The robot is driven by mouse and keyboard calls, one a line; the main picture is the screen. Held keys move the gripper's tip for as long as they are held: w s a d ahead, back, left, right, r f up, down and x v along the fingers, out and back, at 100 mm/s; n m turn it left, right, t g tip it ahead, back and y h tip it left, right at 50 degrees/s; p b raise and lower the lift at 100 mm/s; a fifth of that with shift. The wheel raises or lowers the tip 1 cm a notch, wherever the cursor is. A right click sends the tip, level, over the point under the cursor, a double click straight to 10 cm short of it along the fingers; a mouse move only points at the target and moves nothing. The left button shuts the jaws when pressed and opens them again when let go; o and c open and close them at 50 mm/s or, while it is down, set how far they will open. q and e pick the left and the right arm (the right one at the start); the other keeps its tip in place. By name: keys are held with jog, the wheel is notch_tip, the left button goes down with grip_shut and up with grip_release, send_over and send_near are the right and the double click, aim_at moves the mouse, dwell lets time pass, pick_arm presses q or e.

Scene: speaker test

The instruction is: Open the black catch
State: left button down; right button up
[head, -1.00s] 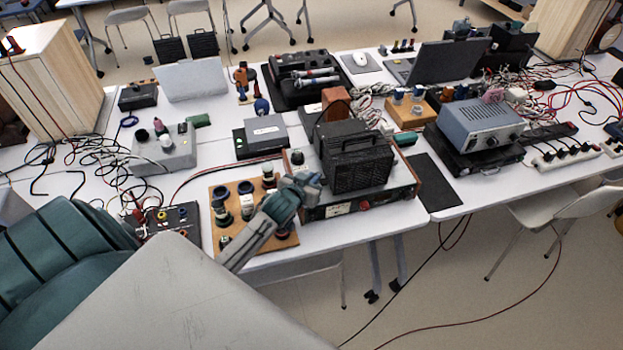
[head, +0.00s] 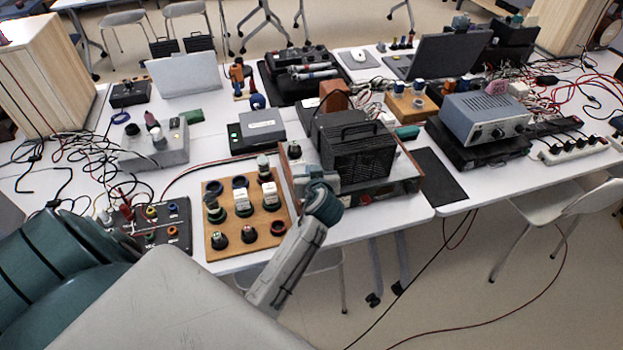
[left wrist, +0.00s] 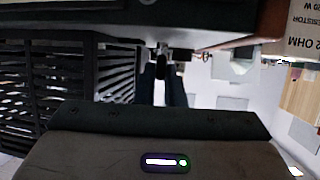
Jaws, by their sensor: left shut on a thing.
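A black catch (left wrist: 160,68) shows in the left wrist view, at the edge of a grey panel (left wrist: 110,38). My left gripper (left wrist: 163,76) is shut on the catch, with its two dark fingers on either side of it. In the head view my left gripper (head: 312,188) is at the left front of the wood-sided device (head: 372,197), beside the black slatted box (head: 358,152) on it. The catch cannot be made out there, where my wrist and arm cover that area. My right gripper is not in view.
A wooden board (head: 212,243) with several knobs and terminals lies left of my arm. A black socket box (head: 165,222) is farther left. A grey box (head: 262,126) stands behind. A black mat (head: 438,178) lies to the right. Loose cables (head: 80,165) cover the left table.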

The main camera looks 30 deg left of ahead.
pick_arm(q)
jog(key=shift+n+g+y+b, duration=0.4)
jog(key=shift+n+b, duration=0.1)
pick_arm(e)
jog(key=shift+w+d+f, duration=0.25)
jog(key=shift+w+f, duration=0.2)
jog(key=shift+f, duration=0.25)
pick_arm(q)
jog(key=shift+r, duration=0.1)
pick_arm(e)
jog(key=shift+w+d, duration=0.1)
pick_arm(q)
jog(key=c, duration=1.5)
grip_release()
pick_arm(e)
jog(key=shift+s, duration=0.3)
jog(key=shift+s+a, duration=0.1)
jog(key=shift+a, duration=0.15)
